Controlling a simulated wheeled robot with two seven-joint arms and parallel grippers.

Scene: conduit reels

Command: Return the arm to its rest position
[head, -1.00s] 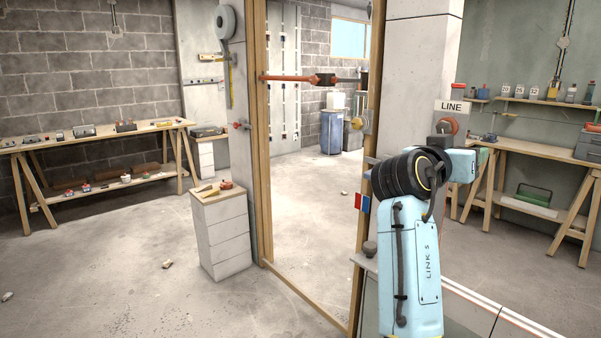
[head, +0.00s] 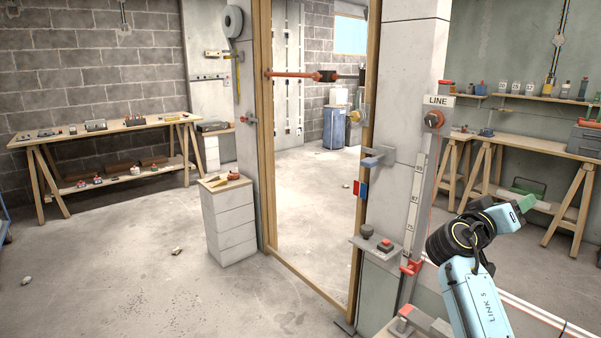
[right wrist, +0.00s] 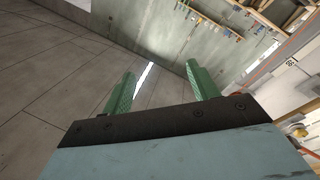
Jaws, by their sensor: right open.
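My right arm comes in at the lower right of the head view. Its gripper (head: 524,203) is at the arm's upper right end, with a green finger in view, over the floor in front of the right-hand bench. In the right wrist view the right gripper (right wrist: 163,90) shows two green fingers spread wide apart with nothing between them. The fingers touch nothing that I can see. My left gripper is in neither view.
A post with a LINE sign (head: 438,100) and a red knob stands left of my right arm. A small shelf (head: 374,249) with a dark knob is by the wooden door frame (head: 268,160). A workbench (head: 555,145) is behind the arm. A drawer cabinet (head: 230,228) stands left; open floor lies beyond.

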